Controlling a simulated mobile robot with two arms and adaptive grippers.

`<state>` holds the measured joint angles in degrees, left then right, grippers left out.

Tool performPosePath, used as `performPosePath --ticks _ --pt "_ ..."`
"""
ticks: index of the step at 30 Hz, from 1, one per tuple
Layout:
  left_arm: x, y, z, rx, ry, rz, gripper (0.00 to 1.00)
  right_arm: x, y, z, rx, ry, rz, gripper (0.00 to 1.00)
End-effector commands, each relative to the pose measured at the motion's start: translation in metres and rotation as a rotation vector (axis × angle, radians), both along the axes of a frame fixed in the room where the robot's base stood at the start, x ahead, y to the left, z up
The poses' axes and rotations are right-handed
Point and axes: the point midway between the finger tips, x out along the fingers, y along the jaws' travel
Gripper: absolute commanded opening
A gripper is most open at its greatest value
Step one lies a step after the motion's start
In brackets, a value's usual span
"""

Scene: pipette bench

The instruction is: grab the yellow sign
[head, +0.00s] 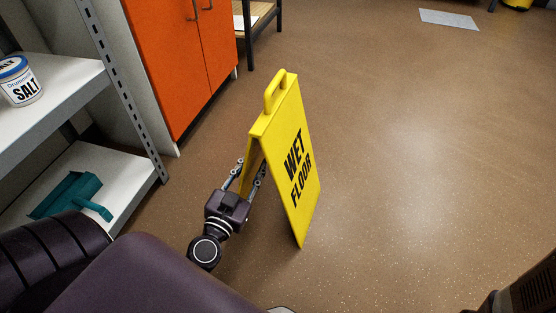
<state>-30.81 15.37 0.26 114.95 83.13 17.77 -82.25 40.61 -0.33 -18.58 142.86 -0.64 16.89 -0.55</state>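The yellow wet floor sign (294,155) stands upright on the brown floor as a folded A-frame with a handle loop on top. Its lettered panel faces right. My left gripper (249,170) is at the sign's near left side, below the handle. Its two fingers are spread apart, with the edge of the sign's rear panel showing between them. I cannot tell whether either finger touches the panel. My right gripper is not in view.
A metal shelf on the left holds a salt tub (20,82) and a teal dustpan (73,195). An orange cabinet (180,55) stands behind the sign.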

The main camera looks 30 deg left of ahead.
Motion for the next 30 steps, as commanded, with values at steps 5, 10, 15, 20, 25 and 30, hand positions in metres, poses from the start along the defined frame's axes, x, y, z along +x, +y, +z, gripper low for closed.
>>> performPosePath --ticks 5,10,15,20,25,30 --pt "0.019 0.007 0.007 -0.001 -0.005 0.001 0.26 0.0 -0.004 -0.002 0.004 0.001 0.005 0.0" --pt "0.036 0.011 0.008 -0.001 -0.004 -0.001 0.26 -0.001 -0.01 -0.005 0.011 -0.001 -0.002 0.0" --pt "0.043 0.012 0.008 -0.001 -0.001 0.0 0.26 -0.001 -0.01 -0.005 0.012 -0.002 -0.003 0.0" --pt "0.044 0.012 0.008 -0.001 -0.001 0.0 0.26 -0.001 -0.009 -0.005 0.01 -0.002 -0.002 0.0" --pt "0.044 0.012 0.008 -0.001 -0.001 0.0 0.14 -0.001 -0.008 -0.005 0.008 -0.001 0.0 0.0" --pt "0.043 0.012 0.008 -0.001 -0.001 0.0 0.0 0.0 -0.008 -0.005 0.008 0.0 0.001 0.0"
